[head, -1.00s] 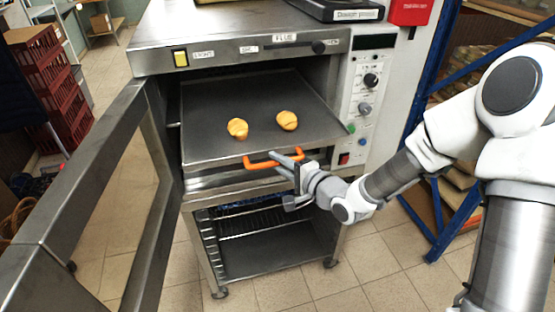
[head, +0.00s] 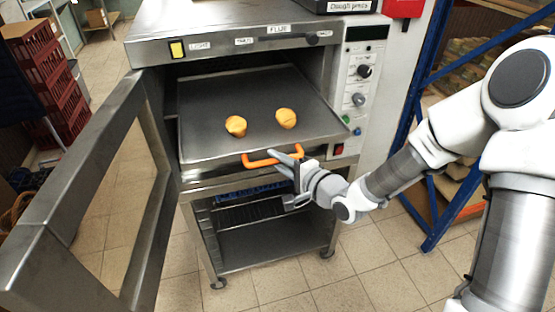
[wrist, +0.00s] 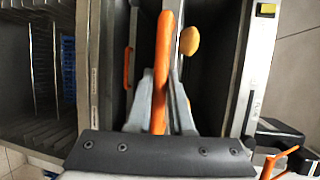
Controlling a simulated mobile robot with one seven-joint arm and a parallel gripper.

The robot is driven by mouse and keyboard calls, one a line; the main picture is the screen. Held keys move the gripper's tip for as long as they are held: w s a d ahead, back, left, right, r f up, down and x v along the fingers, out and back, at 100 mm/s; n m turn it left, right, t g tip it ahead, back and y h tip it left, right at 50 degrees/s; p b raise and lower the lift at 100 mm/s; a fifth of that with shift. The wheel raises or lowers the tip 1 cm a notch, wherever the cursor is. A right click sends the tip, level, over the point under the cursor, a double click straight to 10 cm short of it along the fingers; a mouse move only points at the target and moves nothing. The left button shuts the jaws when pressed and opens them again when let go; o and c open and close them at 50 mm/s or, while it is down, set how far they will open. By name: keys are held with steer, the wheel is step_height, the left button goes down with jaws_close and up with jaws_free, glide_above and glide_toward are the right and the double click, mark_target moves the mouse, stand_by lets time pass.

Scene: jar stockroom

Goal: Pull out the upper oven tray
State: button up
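The upper oven tray (head: 200,148) is a dark metal sheet with two golden pastries (head: 235,126) (head: 286,118) on it. It sticks partly out of the oven's open chamber. Its orange handle (head: 262,160) runs along the front edge. My gripper (head: 291,166) is at the handle's right part. In the wrist view the handle (wrist: 164,45) passes between the two fingers of my gripper (wrist: 160,85), which look closed on it. One pastry (wrist: 190,40) shows just beyond. A second orange handle (wrist: 128,68) shows to the left, apart from my fingers.
The oven door (head: 75,200) stands wide open at the left. The control panel (head: 360,85) is right of the chamber. A rack (head: 265,235) stands below the oven. A blue shelf frame (head: 425,120) is at the right. The tiled floor in front (head: 290,285) is clear.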

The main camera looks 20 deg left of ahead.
steer(key=o, duration=0.4)
steer(key=shift+o, duration=0.2)
steer(key=shift+d, duration=0.1)
steer(key=p+v, duration=0.2)
steer(key=v, duration=1)
